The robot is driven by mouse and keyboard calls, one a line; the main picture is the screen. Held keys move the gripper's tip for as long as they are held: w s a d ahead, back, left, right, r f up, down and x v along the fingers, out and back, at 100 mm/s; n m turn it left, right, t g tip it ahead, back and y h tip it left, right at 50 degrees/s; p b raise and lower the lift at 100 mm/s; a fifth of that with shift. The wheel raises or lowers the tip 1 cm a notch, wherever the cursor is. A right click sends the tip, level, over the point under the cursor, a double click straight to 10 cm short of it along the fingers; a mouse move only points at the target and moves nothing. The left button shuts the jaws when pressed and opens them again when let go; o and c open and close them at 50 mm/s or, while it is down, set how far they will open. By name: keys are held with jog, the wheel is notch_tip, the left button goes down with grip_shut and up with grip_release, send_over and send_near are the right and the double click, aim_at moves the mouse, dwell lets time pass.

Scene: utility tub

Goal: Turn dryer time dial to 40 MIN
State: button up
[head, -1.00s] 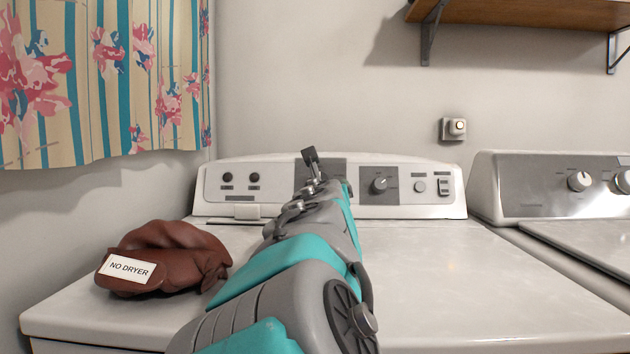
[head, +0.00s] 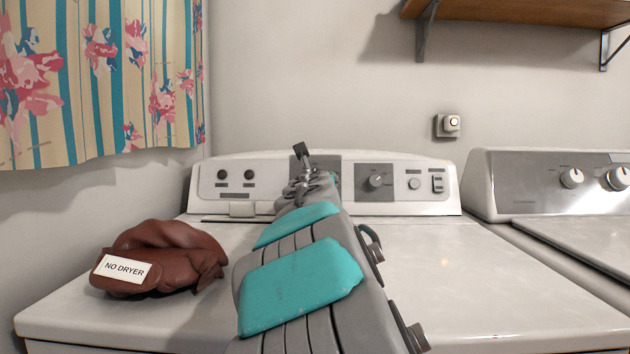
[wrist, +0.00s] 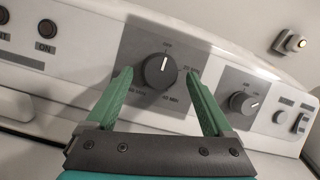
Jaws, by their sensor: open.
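The dryer time dial (wrist: 160,69) is a round dark knob on a grey panel in the wrist view. Its white pointer mark is up, toward the top label, which looks like OFF. A 20 MIN label is at its right; the two lower labels are too small to read surely. My gripper (wrist: 158,74) is open, one green finger on each side of the dial; I cannot tell whether they touch it. In the head view my arm hides the dial, and only part of its grey panel (head: 326,166) shows on the dryer (head: 450,270).
A smaller knob (wrist: 244,103) sits right of the dial, also in the head view (head: 376,181). Buttons and a switch (head: 437,184) flank the panel. A brown cloth bundle tagged NO DRYER (head: 165,260) lies on the dryer's left. Another appliance (head: 530,180) stands right.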

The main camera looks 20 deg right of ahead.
jog(key=shift+d, duration=0.1)
jog(key=c, duration=1.4)
